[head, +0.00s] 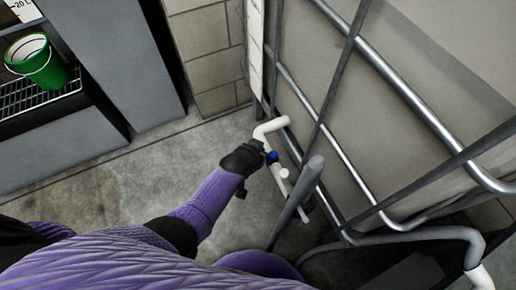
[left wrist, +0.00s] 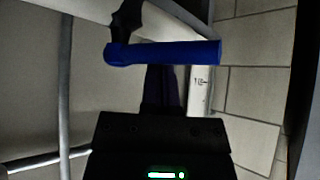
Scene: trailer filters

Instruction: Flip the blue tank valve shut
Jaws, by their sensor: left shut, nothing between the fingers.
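The blue tank valve (head: 272,156) shows in the head view as a small blue spot on the white outlet pipe (head: 270,127) at the tank's lower side. In the left wrist view its blue handle (left wrist: 165,53) lies crosswise, joined at its left end to a dark stem. My left gripper (head: 257,150) is right beside the valve in the head view. In the left wrist view my left gripper (left wrist: 162,88) is shut and empty, its fingers pointing at the handle; I cannot tell whether they touch it. My right gripper is not in view.
The pale tank (head: 410,100) stands in a metal tube cage (head: 375,62) on the right. A green bucket (head: 40,62) sits on a rack at the upper left. A block wall (head: 212,45) is behind. Concrete floor (head: 120,180) is clear on the left.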

